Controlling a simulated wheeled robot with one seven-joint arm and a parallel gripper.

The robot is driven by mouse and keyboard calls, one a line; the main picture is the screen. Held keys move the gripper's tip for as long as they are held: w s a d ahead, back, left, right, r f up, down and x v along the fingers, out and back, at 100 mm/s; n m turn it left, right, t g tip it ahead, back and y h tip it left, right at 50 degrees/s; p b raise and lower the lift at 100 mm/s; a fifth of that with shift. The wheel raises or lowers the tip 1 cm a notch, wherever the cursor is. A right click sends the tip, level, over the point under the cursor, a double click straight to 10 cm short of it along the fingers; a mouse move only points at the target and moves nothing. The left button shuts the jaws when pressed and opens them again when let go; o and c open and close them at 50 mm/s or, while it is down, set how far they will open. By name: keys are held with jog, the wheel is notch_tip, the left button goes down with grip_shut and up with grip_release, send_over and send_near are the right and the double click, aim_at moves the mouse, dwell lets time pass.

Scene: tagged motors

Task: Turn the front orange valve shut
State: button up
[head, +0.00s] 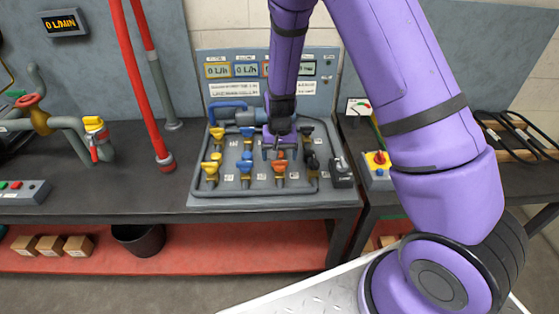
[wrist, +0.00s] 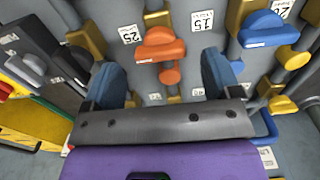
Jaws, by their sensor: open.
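The front orange valve (head: 280,166) is in the front row of the pipe panel in the head view. In the wrist view its orange handle (wrist: 160,45) lies across the picture, between and just beyond my fingertips. A smaller round orange part (wrist: 170,76) shows nearer my palm; I cannot tell which valve it belongs to. My gripper (head: 279,148) points down just behind the front orange valve, with its jaws apart. In the wrist view my gripper (wrist: 162,70) has one blue finger on each side of the orange parts, with nothing held.
A blue valve (head: 245,166) stands left of the orange one and a black valve (head: 311,163) right. Yellow valves (head: 211,169) stand further left. A grey lever box (head: 341,174) is at the panel's right. A red button box (head: 378,164) stands beyond it. Red pipes (head: 150,90) rise on the left.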

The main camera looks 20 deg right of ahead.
notch_tip(320, 180, up, 7)
jog(key=shift+r, duration=0.2)
dwell(0.5)
notch_tip(320, 180, up, 11)
jog(key=t, duration=0.1)
send_over(280, 161)
jog(key=s+d, duration=0.1)
jog(key=s, duration=0.3)
jog(key=s+d+r+n+t+y, duration=0.1)
jog(key=s+d+r+n+t, duration=0.15)
jog(key=s+r, duration=0.65)
jog(key=s+d+r+t, duration=0.1)
jog(key=s+r, duration=0.4)
jog(key=s, duration=0.3)
jog(key=s+d+r+n+h, duration=0.1)
jog(key=s+d+r, duration=0.1)
jog(key=s+r, duration=0.3)
jog(key=s, duration=0.3)
jog(key=shift+s+d+r+t, duration=0.15)
jog(key=shift+r+t, duration=0.1)
jog(key=shift+t, duration=0.1)
